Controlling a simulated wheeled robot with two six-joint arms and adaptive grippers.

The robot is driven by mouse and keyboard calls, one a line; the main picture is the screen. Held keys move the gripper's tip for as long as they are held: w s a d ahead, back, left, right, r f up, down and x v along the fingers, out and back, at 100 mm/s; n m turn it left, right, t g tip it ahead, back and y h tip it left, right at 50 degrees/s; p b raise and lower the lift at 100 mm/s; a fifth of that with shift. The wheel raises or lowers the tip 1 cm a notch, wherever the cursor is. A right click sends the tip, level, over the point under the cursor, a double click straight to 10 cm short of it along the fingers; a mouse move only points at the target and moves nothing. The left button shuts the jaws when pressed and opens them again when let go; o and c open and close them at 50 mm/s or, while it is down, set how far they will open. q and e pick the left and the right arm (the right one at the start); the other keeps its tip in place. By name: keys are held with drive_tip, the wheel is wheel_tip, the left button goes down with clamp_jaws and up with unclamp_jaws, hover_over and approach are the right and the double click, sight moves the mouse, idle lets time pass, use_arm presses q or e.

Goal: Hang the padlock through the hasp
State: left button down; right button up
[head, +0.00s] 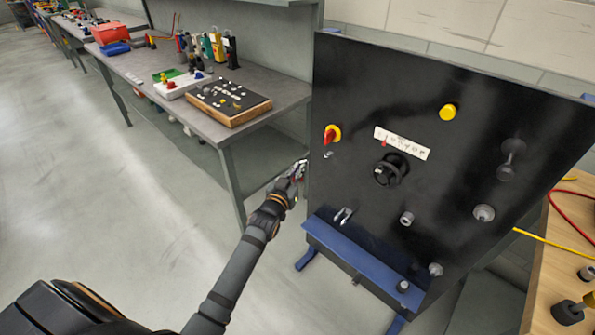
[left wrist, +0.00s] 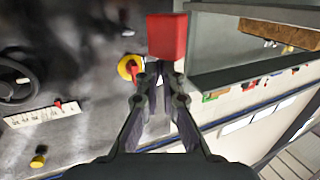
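My left gripper (head: 297,168) is at the left edge of the black panel, below and left of the red and yellow switch (head: 333,134). In the left wrist view, its fingers (left wrist: 160,72) are close together, with the red block of the padlock (left wrist: 167,36) right at their tips. The gripper looks shut on the padlock; its shackle is hidden or too small to make out. A small pale metal fitting (head: 328,155) sits just below the switch, possibly the hasp; it also shows in the wrist view (left wrist: 127,33). The padlock looks apart from it. My right gripper is not in view.
The black panel (head: 440,185) carries a yellow button (head: 448,112), a handwheel (head: 390,170), several knobs and a blue ledge (head: 365,262). A grey bench (head: 275,95) with tools stands behind left. A wooden table (head: 550,270) is at right. The floor at left is clear.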

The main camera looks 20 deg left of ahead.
use_arm(q)
drive_tip(key=w+d+b, duration=0.3)
drive_tip(key=w, duration=0.6)
drive_tip(key=shift+w+d, duration=0.15)
drive_tip(key=shift+d, duration=0.05)
idle(0.3)
idle(0.6)
drive_tip(key=shift+f, duration=0.2)
idle(0.9)
drive_tip(key=shift+f, duration=0.2)
drive_tip(key=shift+f, duration=0.35)
drive_tip(key=shift+f, duration=0.25)
idle(0.5)
drive_tip(key=shift+f+b, duration=0.35)
